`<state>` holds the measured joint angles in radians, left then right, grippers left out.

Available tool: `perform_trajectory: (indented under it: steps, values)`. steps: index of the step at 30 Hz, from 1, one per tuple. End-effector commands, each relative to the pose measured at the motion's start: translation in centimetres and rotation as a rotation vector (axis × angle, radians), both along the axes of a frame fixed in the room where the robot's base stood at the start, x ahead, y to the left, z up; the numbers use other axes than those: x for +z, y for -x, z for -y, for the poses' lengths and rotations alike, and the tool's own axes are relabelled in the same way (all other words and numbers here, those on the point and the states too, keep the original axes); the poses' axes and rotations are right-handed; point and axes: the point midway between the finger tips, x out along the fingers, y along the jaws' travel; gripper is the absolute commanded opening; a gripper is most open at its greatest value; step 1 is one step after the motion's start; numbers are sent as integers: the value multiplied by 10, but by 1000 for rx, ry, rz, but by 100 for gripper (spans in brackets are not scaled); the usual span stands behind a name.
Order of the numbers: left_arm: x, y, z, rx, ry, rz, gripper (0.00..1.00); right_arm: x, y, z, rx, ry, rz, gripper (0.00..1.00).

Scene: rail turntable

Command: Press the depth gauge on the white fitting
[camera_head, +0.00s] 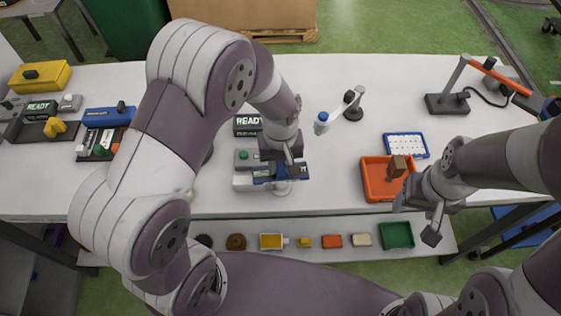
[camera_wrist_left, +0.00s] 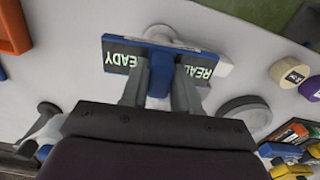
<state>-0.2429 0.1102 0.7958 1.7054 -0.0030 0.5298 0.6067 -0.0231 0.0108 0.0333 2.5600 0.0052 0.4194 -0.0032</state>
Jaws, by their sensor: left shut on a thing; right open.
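My left gripper (camera_head: 284,165) is shut on a blue piece (camera_wrist_left: 161,74), which appears to be the depth gauge; its blue body with a dark face also shows in the head view (camera_head: 266,176). The gauge is at the front middle of the table. Pale white parts, likely the white fitting (camera_head: 242,184), show beside and behind it, also in the left wrist view (camera_wrist_left: 219,64). Most of the fitting is hidden, and I cannot tell whether the gauge touches it. My right gripper (camera_head: 436,222) is open and empty at the table's front edge, right of the orange tray.
An orange tray (camera_head: 374,192) holds a brown block (camera_head: 397,166). A blue-framed white tray (camera_head: 406,146) lies behind it. A READY display (camera_head: 247,125) and a box with a green button (camera_head: 243,156) stand near my left gripper. A lower shelf (camera_head: 350,256) carries several small parts.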

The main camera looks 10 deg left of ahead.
Motion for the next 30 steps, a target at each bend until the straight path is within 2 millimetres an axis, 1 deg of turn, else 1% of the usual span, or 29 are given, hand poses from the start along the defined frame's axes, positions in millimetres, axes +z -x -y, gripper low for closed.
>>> perform_trajectory:
  steps: [25, 30]
  values:
    - [-10, 0, 0, 0, 0, 0, 6, -6, 0, 0, 0, 0, 0, 62]
    - [-9, 0, 0, 0, 0, 0, 6, -6, 0, 0, 0, 0, 0, 62]
